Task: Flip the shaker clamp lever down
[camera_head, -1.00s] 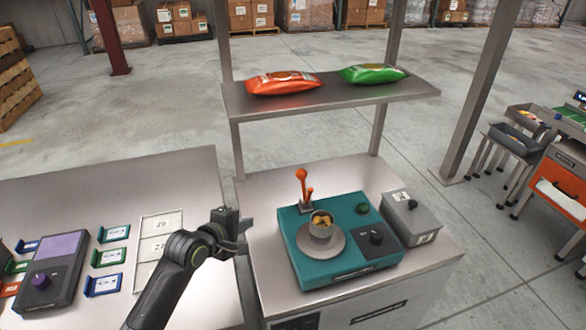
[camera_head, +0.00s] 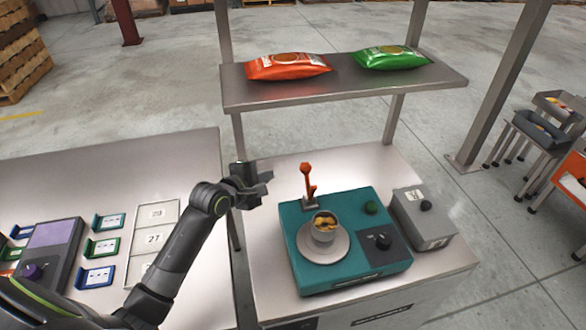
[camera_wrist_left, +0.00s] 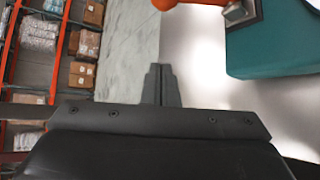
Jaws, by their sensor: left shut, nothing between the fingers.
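The teal shaker (camera_head: 370,265) stands on the metal bench, with a round plate and a cup (camera_head: 323,227) of yellowish pieces on top. Its orange clamp lever (camera_head: 307,181) stands upright at the back left corner of the shaker. In the left wrist view, an orange part of the lever (camera_wrist_left: 180,4) shows at the top edge, and the shaker's teal body (camera_wrist_left: 270,45) is at the upper right. My left gripper (camera_head: 266,183) is shut and empty, left of the lever and apart from it. The shut fingers (camera_wrist_left: 161,85) also show in the left wrist view. My right gripper is not in view.
A shelf (camera_head: 340,88) above the bench's back holds an orange bag (camera_head: 288,67) and a green bag (camera_head: 390,58). A grey box (camera_head: 422,222) stands right of the shaker. Left, a table holds small coloured trays (camera_head: 103,247) and a numbered panel (camera_head: 155,240).

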